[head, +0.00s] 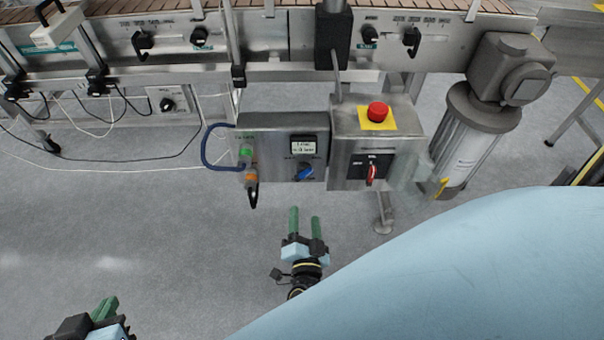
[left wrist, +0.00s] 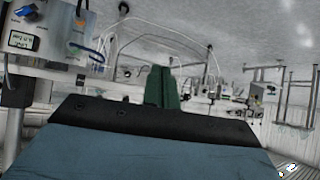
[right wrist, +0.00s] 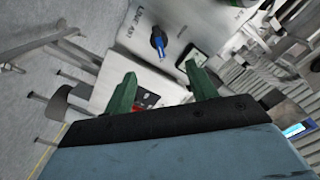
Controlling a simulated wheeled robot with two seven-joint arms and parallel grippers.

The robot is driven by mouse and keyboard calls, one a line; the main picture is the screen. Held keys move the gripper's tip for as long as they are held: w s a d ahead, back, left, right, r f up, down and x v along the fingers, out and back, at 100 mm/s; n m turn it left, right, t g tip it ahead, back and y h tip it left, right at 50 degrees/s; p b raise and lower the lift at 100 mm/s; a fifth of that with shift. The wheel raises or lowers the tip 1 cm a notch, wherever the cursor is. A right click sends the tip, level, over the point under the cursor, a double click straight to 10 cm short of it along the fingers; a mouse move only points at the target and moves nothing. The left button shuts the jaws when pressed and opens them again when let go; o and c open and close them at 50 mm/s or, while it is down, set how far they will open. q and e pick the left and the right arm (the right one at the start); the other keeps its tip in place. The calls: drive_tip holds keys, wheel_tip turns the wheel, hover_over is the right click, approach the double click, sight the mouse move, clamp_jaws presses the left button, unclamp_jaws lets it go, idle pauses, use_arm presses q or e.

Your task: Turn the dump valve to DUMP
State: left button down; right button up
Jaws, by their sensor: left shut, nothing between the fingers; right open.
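A red handle (head: 371,174) sits on a black plate on the right control box, hanging roughly downward. A blue knob (head: 305,172) sits below a small display on the left box and shows in the right wrist view (right wrist: 158,42). The labels are too small to tell which one is the dump valve. My right gripper (head: 304,214) is open and empty, apart from and below the boxes; its green fingers (right wrist: 161,72) point toward them. My left gripper (head: 107,308) is shut and empty at the bottom left, far from the boxes; its fingers are together in the left wrist view (left wrist: 162,87).
A red emergency button (head: 378,110) on a yellow plate tops the right box. Lit buttons (head: 246,153) and a blue hose (head: 208,150) are at the left box's side. A conveyor (head: 270,45) runs behind, and a grey motor cylinder (head: 470,130) stands right. The floor before the boxes is clear.

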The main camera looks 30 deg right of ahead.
drive_tip(key=b, duration=0.2)
approach(305, 176)
drive_tip(key=x, duration=0.4)
drive_tip(key=b+x, duration=0.1)
drive_tip(key=x, duration=0.3)
drive_tip(key=shift+w+d+f, duration=0.1)
drive_tip(key=shift+w, duration=0.1)
use_arm(q)
drive_tip(key=w+d+r+t+h, duration=0.1)
drive_tip(key=w+d+r+t, duration=0.1)
drive_tip(key=r+t, duration=0.3)
drive_tip(key=w+d+r+t+h, duration=0.1)
drive_tip(key=d+r+t+h, duration=0.1)
drive_tip(key=r+t, duration=0.3)
drive_tip(key=shift+w+r+m+h+b, duration=0.3)
drive_tip(key=shift+w+r+b, duration=0.05)
drive_tip(key=shift+r, duration=1.8)
use_arm(e)
drive_tip(key=shift+w+d, duration=0.3)
drive_tip(key=shift+w, duration=0.2)
